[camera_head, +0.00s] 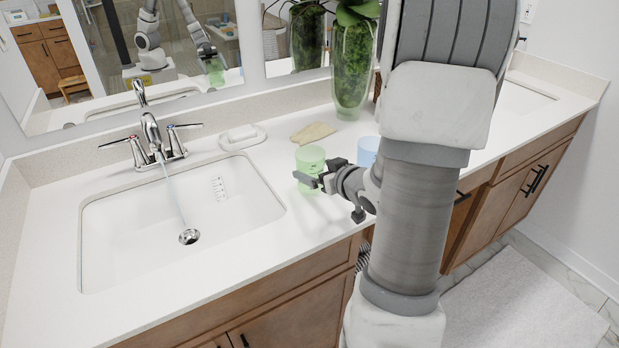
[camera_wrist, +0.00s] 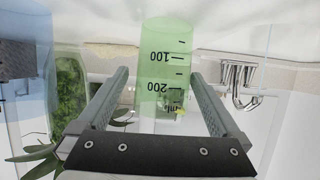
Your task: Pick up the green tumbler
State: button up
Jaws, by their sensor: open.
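The green tumbler (camera_head: 311,157) is translucent and stands on the white counter to the right of the sink. In the wrist view the tumbler (camera_wrist: 166,42) shows dark volume marks and appears upside down, with the counter at the top. My gripper (camera_head: 312,174) is open, low over the counter beside the tumbler. In the wrist view the two fingers of my gripper (camera_wrist: 160,78) flank the tumbler, with a gap on each side. I cannot tell exactly how far the tumbler sits between them. The gripper hides part of the tumbler in the head view.
A blue tumbler (camera_head: 368,150) stands close by on the right, partly behind my arm. A tan cloth (camera_head: 313,132), a glass vase with a plant (camera_head: 352,70) and a soap dish (camera_head: 242,137) lie behind. The sink (camera_head: 180,215) and running faucet (camera_head: 152,135) are left.

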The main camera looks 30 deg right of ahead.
jog(key=b+x, duration=0.1)
jog(key=x, duration=0.4)
jog(key=shift+w+a, duration=0.2)
jog(key=shift+w, duration=0.15)
jog(key=shift+c, duration=0.2)
